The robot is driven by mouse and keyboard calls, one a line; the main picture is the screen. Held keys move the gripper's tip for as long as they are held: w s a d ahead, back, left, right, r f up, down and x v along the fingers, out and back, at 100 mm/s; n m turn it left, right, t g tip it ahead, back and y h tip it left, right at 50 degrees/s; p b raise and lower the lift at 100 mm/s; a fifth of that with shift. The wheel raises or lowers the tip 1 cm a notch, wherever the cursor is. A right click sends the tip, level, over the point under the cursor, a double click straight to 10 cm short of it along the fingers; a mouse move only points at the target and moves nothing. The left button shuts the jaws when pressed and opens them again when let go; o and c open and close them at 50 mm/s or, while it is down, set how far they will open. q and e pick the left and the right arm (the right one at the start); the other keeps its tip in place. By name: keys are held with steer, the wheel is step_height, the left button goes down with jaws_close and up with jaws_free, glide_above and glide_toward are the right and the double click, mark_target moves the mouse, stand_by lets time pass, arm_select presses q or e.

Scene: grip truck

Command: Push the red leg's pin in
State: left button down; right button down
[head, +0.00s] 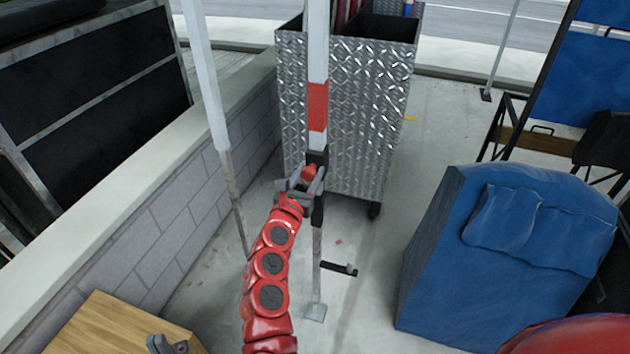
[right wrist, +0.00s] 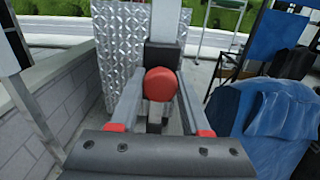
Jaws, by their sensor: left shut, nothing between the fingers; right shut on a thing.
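The red leg (head: 317,108) is a white upright pole with a red band, running down through a black clamp (head: 318,215) to a flat foot on the ground. The pin's round red knob (head: 309,172) sticks out of the clamp toward me; it also shows in the right wrist view (right wrist: 160,84). My right gripper (head: 302,184) is shut on the knob, with one finger on either side of it. How deep the pin sits is hidden behind the knob. My left gripper (head: 168,346) is shut and empty at the bottom left, partly cut off by the frame edge.
A diamond-plate metal cart (head: 345,110) stands close behind the leg. A second white pole (head: 207,90) leans at the left by a block wall (head: 170,220). A wooden box (head: 95,325) is at the lower left, and a blue padded thing (head: 500,260) at the right.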

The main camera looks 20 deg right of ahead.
steer(key=shift+r, duration=0.1)
steer(key=c, duration=0.7)
jaws_free()
steer(key=o, duration=0.3)
steer(key=shift+d, duration=0.15)
steer(key=shift+a, duration=0.2)
steer(key=shift+s+a, duration=0.1)
steer(key=shift+s, duration=0.1)
steer(key=b+v, duration=0.3)
steer(key=v, duration=1.3)
steer(key=shift+s+a+b, duration=0.25)
steer(key=shift+s+b, duration=0.05)
